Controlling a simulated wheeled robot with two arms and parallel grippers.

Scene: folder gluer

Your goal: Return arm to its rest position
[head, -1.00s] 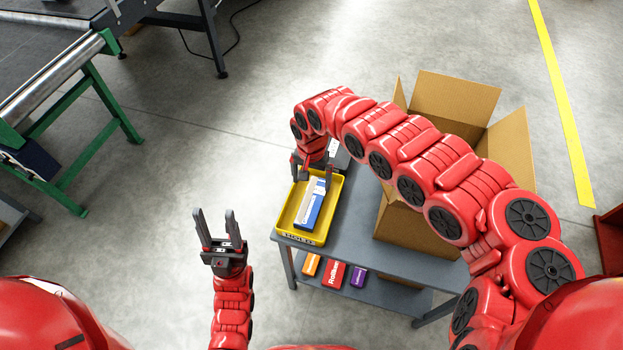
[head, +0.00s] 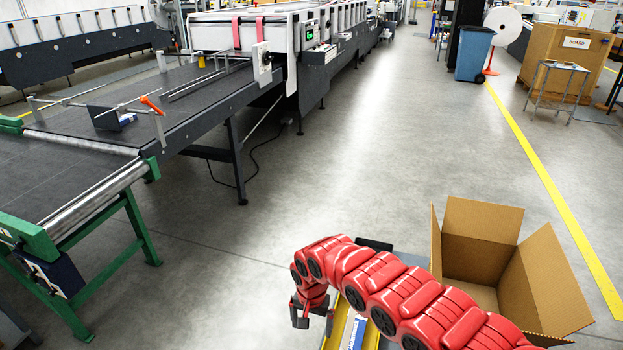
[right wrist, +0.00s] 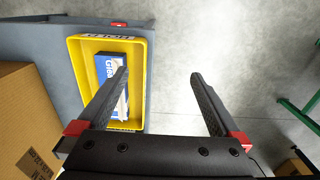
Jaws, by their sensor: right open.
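My right gripper (head: 313,312) is at the lower middle of the head view, at the end of my red arm, beside the left edge of the yellow tray (head: 332,338). In the right wrist view its two fingers (right wrist: 160,92) are spread apart with nothing between them. The yellow tray (right wrist: 138,70) lies on a grey table there, left of centre. A blue and white carton (right wrist: 107,82) lies in the tray, partly behind the left finger. It also shows in the head view (head: 357,333), partly cut off. My left gripper is out of view.
An open cardboard box (head: 480,254) stands right of my arm in the head view. A conveyor (head: 95,135) with a green-legged frame (head: 140,228) stands at left. The grey floor (head: 350,150) between is clear, with a yellow line (head: 545,170) at right.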

